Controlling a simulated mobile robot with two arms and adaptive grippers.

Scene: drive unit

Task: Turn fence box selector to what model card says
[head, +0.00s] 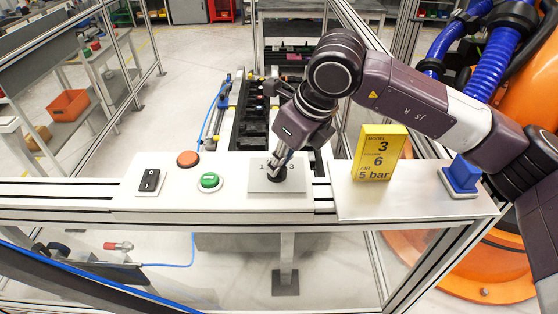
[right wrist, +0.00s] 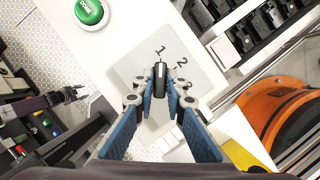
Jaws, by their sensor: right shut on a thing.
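The selector plate (head: 258,186) is a pale grey square on the fence box (head: 226,163); a 1 and a 3 show on it in the head view. My right gripper (head: 278,172) is shut on the black selector knob (right wrist: 159,80), seen between its fingertips (right wrist: 159,92) in the right wrist view. The yellow model card (head: 380,153) stands right of the box and reads model 3, volume 6, air 5 bar. What looks like my left gripper (right wrist: 66,95) shows small at the left; its fingers are unclear.
A blue block (head: 462,174) sits at the ledge's right end. An orange robot (head: 521,75) with blue hoses stands behind at right.

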